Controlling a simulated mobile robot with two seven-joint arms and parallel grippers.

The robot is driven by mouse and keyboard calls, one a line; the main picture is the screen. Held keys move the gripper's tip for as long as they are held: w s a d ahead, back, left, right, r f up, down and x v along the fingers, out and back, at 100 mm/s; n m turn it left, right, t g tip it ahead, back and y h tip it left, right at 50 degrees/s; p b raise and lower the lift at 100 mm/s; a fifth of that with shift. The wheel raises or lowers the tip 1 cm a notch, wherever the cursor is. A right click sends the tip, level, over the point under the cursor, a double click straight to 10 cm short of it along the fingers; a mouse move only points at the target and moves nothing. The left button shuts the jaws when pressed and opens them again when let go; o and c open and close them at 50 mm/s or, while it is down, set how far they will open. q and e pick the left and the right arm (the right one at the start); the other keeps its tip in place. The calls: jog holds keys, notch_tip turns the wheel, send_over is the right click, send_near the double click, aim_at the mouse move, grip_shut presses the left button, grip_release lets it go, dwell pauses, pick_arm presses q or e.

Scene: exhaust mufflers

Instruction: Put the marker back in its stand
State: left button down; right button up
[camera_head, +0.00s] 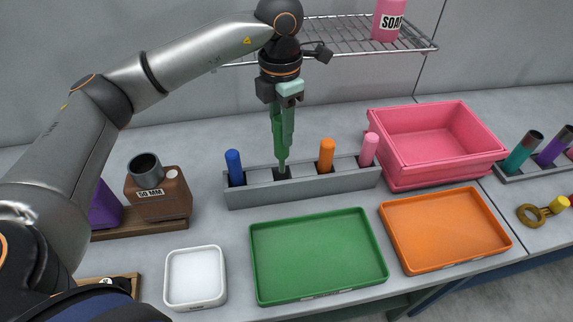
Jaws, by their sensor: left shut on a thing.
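The grey marker stand (300,189) is on the counter in the middle, behind the green tray. A blue marker (234,167), an orange marker (326,154) and a pink marker (368,149) stand upright in it. My left gripper (282,135) points straight down over the stand and is shut on a green marker (281,155). The marker is about upright, its lower end at the dark slot between blue and orange. I cannot tell how far it is inside the slot. My right gripper is not in view.
A green tray (318,254), an orange tray (445,230) and a white dish (195,277) lie in front. A pink bin (437,143) stands right of the stand. A brown block (158,196) is at left. A wire rack (350,36) with a soap bottle (388,20) is above.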

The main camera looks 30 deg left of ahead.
aim_at(281, 156)
pick_arm(q)
notch_tip(281, 156, down, 3)
jog(key=shift+s+f, duration=0.1)
jog(key=shift+s, duration=0.05)
jog(key=shift+f, duration=2.4)
jog(key=c, duration=0.5)
grip_release()
notch_tip(281, 156, up, 12)
jog(key=shift+r+b, duration=0.2)
jog(key=shift+b, duration=0.1)
